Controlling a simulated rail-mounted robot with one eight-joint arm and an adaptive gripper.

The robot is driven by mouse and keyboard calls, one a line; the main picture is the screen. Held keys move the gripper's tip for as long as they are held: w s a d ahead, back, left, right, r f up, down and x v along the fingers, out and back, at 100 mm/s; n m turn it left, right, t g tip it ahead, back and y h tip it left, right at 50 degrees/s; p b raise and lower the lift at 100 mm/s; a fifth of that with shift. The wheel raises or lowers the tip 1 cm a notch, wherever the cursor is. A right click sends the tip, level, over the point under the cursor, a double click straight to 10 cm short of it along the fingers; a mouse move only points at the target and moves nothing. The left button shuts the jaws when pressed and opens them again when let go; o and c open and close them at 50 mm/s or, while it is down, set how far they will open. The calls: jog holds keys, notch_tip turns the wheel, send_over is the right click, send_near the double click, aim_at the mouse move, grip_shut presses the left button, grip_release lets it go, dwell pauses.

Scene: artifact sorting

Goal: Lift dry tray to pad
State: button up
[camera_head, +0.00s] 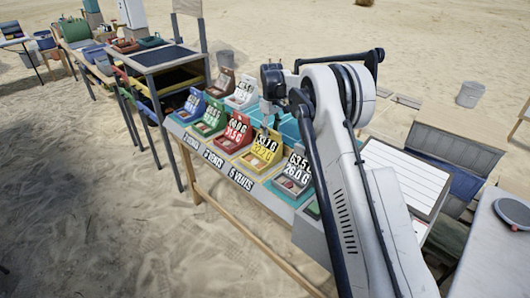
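Several small coloured trays with number cards stand along a table (262,232). A blue tray (190,108), a green tray (207,124), a red tray (231,141) and a yellow tray (258,162) form the front row. A pale tray (290,184) stands at its right end, partly behind my arm. I cannot tell which tray is the dry one or which surface is the pad. My gripper (267,128) points down just above and behind the yellow tray's card. Its fingers are too small to tell if they are open, or if they touch anything.
Brown (222,83) and white (242,94) trays stand behind the front row. Teal surfaces lie behind my gripper, partly hidden. A white slatted panel (400,177) lies right of my arm. A dark-topped workbench (165,57) stands left.

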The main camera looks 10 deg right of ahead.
jog(key=shift+f, duration=0.9)
grip_shut()
